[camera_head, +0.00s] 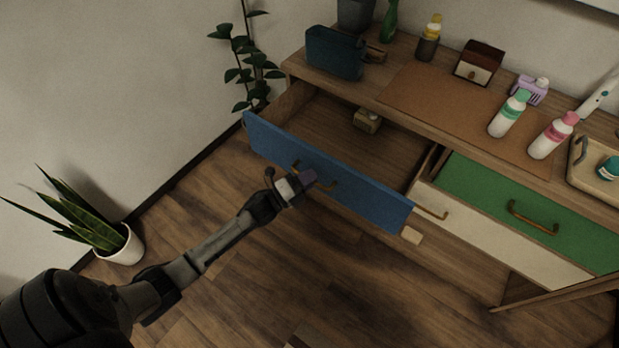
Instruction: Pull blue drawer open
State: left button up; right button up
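The blue drawer (368,194) stands pulled well out of the wooden cabinet, and its inside shows. Its brown curved handle (331,186) is on the front face, partly hidden by my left gripper (305,179). The gripper reaches in from the lower left and overlaps the middle of the handle. Its fingertips are small and dark, so I cannot tell whether they are shut around the handle. My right gripper is not in view.
A small box (368,120) lies inside the blue drawer. A green drawer (480,190) and a cream drawer (455,217) are to the right. Bottles and a blue box (333,52) stand on the cabinet top. A potted plant (122,246) stands at left.

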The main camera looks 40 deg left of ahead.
pick_arm(q)
jog(key=shift+s, duration=0.25)
jog(key=p+v, duration=0.1)
jog(key=v, duration=1.2)
jog(key=shift+s, duration=0.2)
